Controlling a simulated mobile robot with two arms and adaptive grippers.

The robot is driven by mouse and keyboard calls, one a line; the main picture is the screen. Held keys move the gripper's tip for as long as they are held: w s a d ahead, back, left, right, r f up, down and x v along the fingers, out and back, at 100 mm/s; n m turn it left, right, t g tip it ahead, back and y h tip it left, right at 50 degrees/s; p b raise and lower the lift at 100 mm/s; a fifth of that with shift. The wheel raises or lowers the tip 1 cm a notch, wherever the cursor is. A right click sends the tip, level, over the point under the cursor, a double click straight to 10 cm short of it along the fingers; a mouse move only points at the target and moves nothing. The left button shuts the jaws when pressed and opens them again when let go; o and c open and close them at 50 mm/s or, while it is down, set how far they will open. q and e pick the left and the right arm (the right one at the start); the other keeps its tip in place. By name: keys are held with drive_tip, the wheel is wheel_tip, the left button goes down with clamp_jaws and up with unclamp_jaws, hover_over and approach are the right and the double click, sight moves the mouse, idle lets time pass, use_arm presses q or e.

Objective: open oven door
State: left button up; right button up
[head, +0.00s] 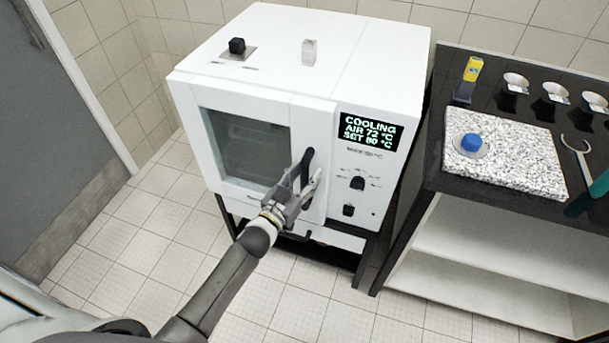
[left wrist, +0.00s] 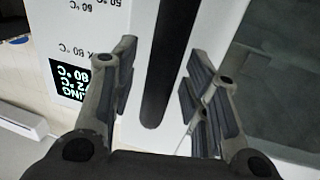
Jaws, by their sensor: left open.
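The white oven (head: 380,50) stands on a dark frame, and its door (head: 314,118) with a dark glass window (head: 245,145) looks shut. A black upright handle (head: 307,160) is on the right side of the door. My left gripper (head: 304,185) is at the handle, with its fingers open. In the left wrist view the black handle bar (left wrist: 158,95) runs between the spread fingers, with gaps on both sides. The oven display (head: 370,130) reads COOLING, AIR 72 °C, SET 80 °C. My right gripper is not in view.
To the right, a dark bench (head: 431,160) with white shelves (head: 470,243) carries a speckled slab (head: 510,165), a blue-topped item (head: 470,144), a yellow-topped item (head: 473,69), and several small cups. A grey door (head: 50,130) is at left. The tiled floor (head: 130,240) before the oven's left side is clear.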

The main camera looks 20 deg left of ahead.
use_arm(q)
clamp_jaws()
idle(0.3)
